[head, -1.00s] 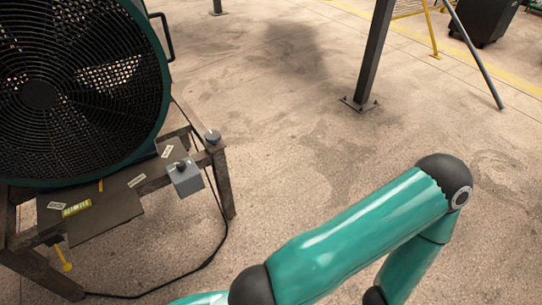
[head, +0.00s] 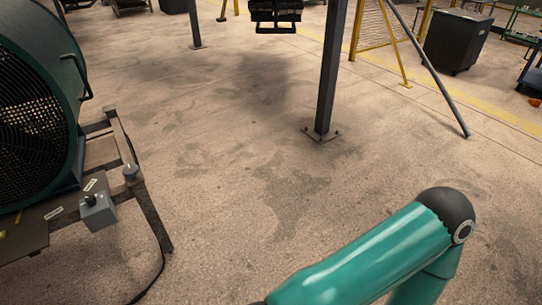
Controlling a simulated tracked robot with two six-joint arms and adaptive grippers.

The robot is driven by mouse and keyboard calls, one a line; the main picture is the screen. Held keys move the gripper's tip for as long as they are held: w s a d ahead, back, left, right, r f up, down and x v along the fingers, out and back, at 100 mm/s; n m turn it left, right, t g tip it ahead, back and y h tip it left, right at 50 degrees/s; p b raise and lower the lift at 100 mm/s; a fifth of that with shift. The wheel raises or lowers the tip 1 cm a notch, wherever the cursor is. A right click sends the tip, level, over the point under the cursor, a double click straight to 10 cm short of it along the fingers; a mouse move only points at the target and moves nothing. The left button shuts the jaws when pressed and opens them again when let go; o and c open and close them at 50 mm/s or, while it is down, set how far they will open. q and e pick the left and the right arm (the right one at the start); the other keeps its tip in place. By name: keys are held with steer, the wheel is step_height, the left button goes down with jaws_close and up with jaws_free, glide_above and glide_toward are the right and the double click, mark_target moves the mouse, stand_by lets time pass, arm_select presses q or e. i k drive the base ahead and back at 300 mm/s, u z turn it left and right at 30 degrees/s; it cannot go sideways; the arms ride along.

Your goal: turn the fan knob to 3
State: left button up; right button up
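The large dark fan (head: 35,115) with its green housing stands on a frame at the left edge, partly cut off. A grey control box (head: 98,212) is fixed to the near side of the frame. A small dark knob (head: 90,199) sits on top of the box; its setting is too small to read. A green arm of mine crosses the lower right, well apart from the box. Neither gripper is in view.
A dark steel post (head: 332,70) is bolted to the floor ahead. A dark wheeled bin (head: 455,40) and yellow mesh fence (head: 378,28) stand at the back right. A cable runs down from the fan frame. The middle floor is clear.

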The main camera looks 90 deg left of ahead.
mark_target(90, 199)
steer(key=z, duration=0.6)
steer(key=i, duration=0.2)
steer(key=u, duration=3.25)
steer(key=i, duration=0.3)
steer(key=u, duration=1.9)
steer(key=k, duration=0.6)
steer(key=u, duration=0.4)
steer(key=i, duration=1.85)
steer(key=z, duration=0.5)
